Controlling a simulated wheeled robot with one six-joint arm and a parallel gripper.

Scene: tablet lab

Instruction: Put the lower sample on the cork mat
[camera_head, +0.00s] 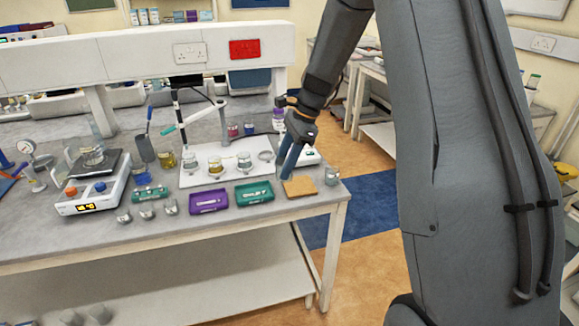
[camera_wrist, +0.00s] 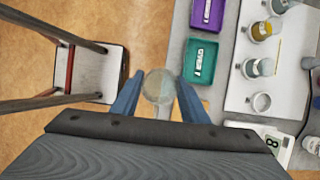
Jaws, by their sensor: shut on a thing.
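My gripper (camera_head: 289,166) is over the right end of the bench, with its blue fingers pointing down just above the cork mat (camera_head: 301,187). In the wrist view my gripper (camera_wrist: 157,92) is shut on a round, clear glass sample (camera_wrist: 158,87) with pale contents. The head view does not clearly show this sample behind the fingers. The cork mat is a flat tan square near the front right corner of the bench. In the wrist view it is mostly hidden under the sample and fingers. I cannot tell the exact gap between sample and mat.
A green tray (camera_head: 254,193) and a purple tray (camera_head: 209,201) lie left of the mat. A small glass jar (camera_head: 332,175) stands close at its right, near the bench edge.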

